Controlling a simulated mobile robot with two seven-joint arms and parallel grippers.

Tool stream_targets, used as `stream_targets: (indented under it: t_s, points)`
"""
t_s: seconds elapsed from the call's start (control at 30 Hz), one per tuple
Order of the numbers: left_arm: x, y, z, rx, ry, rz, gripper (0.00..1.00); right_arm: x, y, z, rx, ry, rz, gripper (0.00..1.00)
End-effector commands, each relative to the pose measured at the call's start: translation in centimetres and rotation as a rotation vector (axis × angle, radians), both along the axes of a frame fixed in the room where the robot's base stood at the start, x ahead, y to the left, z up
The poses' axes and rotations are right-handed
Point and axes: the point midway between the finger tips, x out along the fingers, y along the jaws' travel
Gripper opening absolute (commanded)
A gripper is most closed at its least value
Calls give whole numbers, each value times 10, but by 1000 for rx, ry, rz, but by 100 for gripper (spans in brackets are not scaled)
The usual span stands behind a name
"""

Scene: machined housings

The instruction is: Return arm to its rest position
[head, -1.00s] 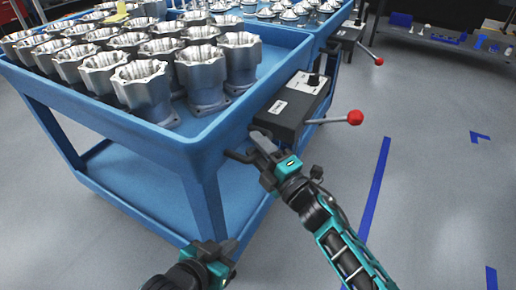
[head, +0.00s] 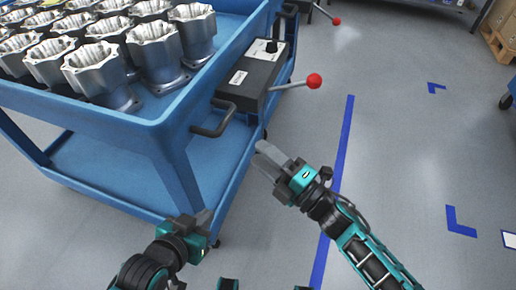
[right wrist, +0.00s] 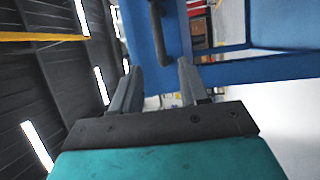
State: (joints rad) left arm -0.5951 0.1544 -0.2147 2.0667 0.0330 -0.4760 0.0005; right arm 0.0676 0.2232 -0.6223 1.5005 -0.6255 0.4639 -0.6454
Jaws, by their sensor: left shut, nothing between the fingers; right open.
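My right gripper (head: 268,160) is open and empty in the head view, over the floor to the right of the blue cart's lower shelf. Its two parted fingers (right wrist: 158,85) also show in the right wrist view, with nothing between them. My left gripper (head: 207,216) is at the bottom of the head view, shut and empty, near the cart's lower front corner. Both arms come in from the bottom edge. I cannot tell whether either arm touches the cart.
The blue cart (head: 166,128) carries several machined metal housings (head: 98,72). A dark handle (head: 215,122) and a control box (head: 252,80) with a red-knobbed lever (head: 314,81) stick out on its right side. The grey floor (head: 400,150) to the right is clear, with blue tape marks.

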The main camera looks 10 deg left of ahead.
Motion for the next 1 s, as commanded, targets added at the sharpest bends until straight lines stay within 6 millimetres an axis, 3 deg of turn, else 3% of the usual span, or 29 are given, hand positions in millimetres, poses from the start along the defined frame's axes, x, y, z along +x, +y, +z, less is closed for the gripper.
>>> stream_targets:
  t_s: [0.43,0.57,0.67,0.77,0.9,1.0]
  points:
    - [0,0,0,-1,-1,1,0,0,0,0,3,5,-3,44]
    - [1,-1,1,-3,-1,2,0,1,-12,-3,70,110,-71,44]
    - [1,-1,1,-5,-2,3,0,-1,-40,-12,207,327,-204,44]
    - [2,-1,2,-6,-3,5,0,-12,-79,-30,396,615,-373,44]
    - [2,-2,2,-7,-5,5,0,-42,-127,-59,634,967,-573,44]
    - [3,-2,3,-7,-6,5,0,-70,-151,-75,776,1170,-688,44]
